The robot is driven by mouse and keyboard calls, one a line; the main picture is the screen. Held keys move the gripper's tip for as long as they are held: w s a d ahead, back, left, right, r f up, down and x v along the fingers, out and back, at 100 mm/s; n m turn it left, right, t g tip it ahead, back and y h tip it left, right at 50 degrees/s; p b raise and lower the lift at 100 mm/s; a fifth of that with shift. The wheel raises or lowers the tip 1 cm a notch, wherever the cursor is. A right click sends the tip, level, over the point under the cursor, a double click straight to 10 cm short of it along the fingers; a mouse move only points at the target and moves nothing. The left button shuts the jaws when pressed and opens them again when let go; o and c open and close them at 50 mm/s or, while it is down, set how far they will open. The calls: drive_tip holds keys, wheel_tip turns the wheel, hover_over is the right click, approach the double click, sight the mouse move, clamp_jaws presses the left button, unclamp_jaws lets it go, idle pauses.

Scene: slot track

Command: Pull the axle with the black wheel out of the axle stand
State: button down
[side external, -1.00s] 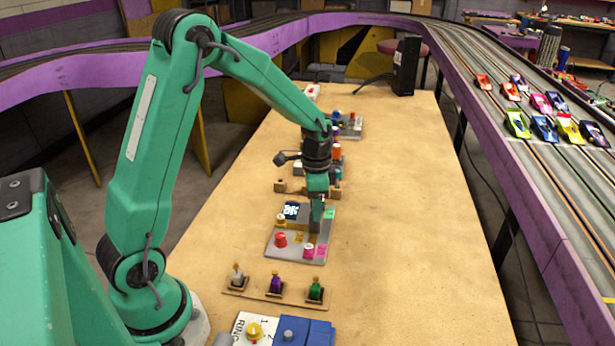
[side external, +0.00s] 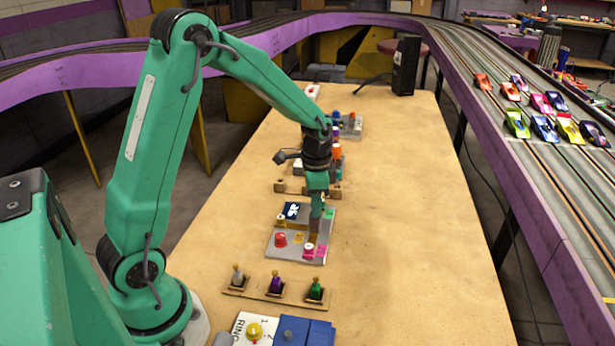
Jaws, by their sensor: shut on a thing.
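My gripper (side external: 315,234) points down over the grey board (side external: 285,252) in the middle of the table, with its fingertips close to a pink knob (side external: 309,248). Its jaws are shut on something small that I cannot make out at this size. I cannot pick out the axle, the black wheel or the axle stand with certainty. The fingers and wrist hide part of the board's right side.
A red knob (side external: 281,239) sits on the board's left side. In front are a rack with small white, purple and green pieces (side external: 275,283) and a blue block (side external: 305,330). More small fixtures stand behind my gripper. The table's right side (side external: 410,210) is clear.

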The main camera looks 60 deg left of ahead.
drive_tip(key=shift+r, duration=3.6)
